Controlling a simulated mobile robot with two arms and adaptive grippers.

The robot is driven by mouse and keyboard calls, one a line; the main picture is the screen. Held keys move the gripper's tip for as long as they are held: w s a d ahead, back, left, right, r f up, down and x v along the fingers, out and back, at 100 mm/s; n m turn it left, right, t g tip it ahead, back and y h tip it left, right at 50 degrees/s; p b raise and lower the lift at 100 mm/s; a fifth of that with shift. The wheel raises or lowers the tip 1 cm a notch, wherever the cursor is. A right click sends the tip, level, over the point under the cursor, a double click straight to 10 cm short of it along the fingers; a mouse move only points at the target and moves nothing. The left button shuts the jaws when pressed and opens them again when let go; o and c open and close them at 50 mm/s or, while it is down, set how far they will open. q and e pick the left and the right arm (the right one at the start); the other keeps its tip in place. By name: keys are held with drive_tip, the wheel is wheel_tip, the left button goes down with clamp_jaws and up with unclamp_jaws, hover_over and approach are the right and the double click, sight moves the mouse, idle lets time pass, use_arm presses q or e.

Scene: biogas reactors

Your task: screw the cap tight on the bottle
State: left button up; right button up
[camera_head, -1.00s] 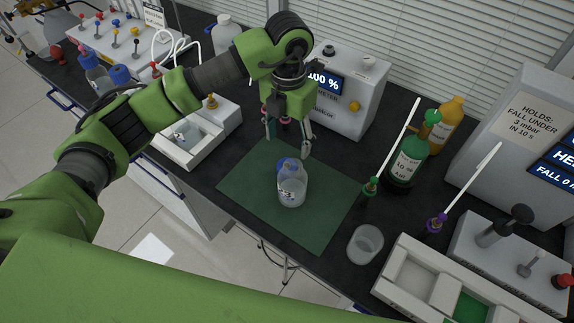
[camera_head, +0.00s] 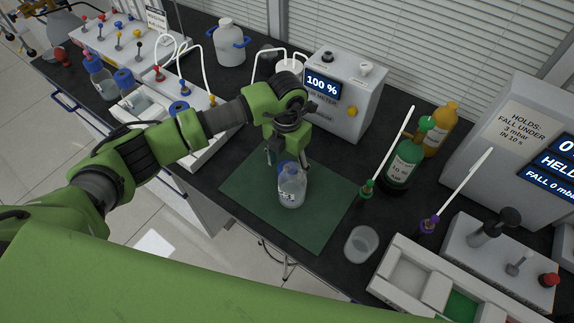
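A small clear bottle (camera_head: 291,190) stands upright on the dark green mat (camera_head: 322,218). A blue cap (camera_head: 287,167) shows at its top; how tightly it sits cannot be seen. My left gripper (camera_head: 286,160) points down just above and behind the bottle. Its two fingers are apart, one on each side near the cap, and I see nothing clamped between them. I cannot tell whether a finger touches the cap. My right gripper is not in view.
A meter box reading 100 % (camera_head: 345,97) stands behind the mat. A white tray (camera_head: 398,274) is at front right. The mat's front is clear.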

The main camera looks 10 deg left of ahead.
use_arm(q)
drive_tip(key=shift+f, duration=0.7)
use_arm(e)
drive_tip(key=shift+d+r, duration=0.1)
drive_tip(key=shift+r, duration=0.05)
use_arm(q)
drive_tip(key=c, duration=1.1)
drive_tip(key=shift+r, duration=0.1)
drive_tip(key=shift+r+b, duration=2.6)
drive_tip(key=shift+r, duration=6.35)
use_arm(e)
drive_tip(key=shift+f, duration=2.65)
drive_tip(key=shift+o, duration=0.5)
